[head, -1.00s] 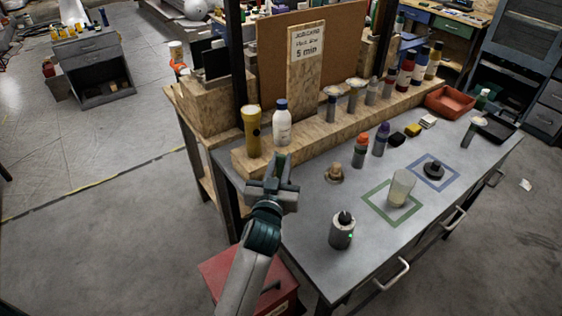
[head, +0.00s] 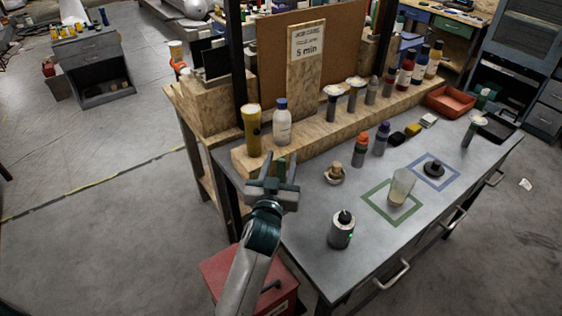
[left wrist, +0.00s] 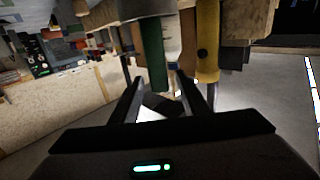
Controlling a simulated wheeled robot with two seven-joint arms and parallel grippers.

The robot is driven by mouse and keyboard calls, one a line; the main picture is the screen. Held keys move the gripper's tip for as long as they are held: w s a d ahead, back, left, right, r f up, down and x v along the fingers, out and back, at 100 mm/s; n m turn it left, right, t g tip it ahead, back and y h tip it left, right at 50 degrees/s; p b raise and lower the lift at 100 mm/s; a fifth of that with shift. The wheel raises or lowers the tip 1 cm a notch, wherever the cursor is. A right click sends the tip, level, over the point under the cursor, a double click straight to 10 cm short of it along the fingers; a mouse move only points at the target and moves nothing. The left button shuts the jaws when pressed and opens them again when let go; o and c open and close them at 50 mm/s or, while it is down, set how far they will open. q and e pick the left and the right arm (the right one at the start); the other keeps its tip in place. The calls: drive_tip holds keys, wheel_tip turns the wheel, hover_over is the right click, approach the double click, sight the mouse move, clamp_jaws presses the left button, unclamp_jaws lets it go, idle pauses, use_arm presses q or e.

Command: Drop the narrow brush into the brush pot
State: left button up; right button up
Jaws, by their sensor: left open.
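My left gripper (head: 272,184) is open at the near left corner of the bench, in front of the wooden shelf. A narrow green handle (head: 281,164), possibly the narrow brush, stands just beyond and between its fingers; it also shows in the left wrist view (left wrist: 153,58). I cannot tell whether the fingers touch it, and its lower part is hidden in the head view. A translucent cup (head: 402,187), possibly the brush pot, stands inside a green square on the bench and looks slightly tilted. My right gripper is not in view.
A yellow cylinder (head: 252,132) and a white bottle (head: 282,124) stand on the shelf close behind the gripper. A grey canister (head: 342,231) with a black top and a wooden knob-like item (head: 334,174) stand on the bench. An orange tray (head: 450,101) is farther back.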

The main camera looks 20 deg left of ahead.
use_arm(q)
drive_tip(key=shift+s, duration=0.1)
drive_tip(key=shift+s+d, duration=0.1)
drive_tip(key=shift+s, duration=0.55)
drive_tip(key=s+d+p, duration=0.1)
drive_tip(key=s+p, duration=0.1)
drive_tip(key=s, duration=0.6)
drive_tip(key=shift+s+d, duration=0.15)
drive_tip(key=shift+s, duration=0.15)
drive_tip(key=shift+w+f, duration=0.1)
drive_tip(key=w, duration=0.2)
drive_tip(key=w+b, duration=0.1)
drive_tip(key=w, duration=0.2)
drive_tip(key=w+a, duration=0.1)
drive_tip(key=w, duration=0.2)
drive_tip(key=shift+w+a+b, duration=0.1)
drive_tip(key=shift+b, duration=0.25)
drive_tip(key=shift+w+a, duration=0.15)
drive_tip(key=shift+w, duration=0.7)
